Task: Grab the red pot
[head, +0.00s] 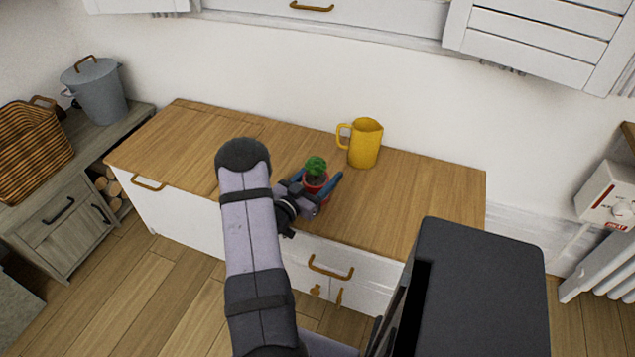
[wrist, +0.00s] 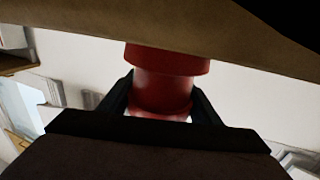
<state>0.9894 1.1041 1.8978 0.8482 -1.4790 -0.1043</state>
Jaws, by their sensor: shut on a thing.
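The red pot (head: 315,184) with a small green plant (head: 315,166) stands near the front edge of the wooden counter in the head view. My gripper (head: 328,185) has its two blue fingers on either side of the pot and is shut on it. In the wrist view the red pot (wrist: 163,85) sits between the dark fingers of my gripper (wrist: 163,95). I cannot tell whether the pot touches the counter or is just above it. The plant does not show in the wrist view.
A yellow pitcher (head: 364,143) stands behind and to the right of the pot on the wooden counter (head: 430,190). The counter is clear to the left and right. A wicker basket (head: 30,145) and a grey lidded bin (head: 96,92) stand on a grey cabinet at the left.

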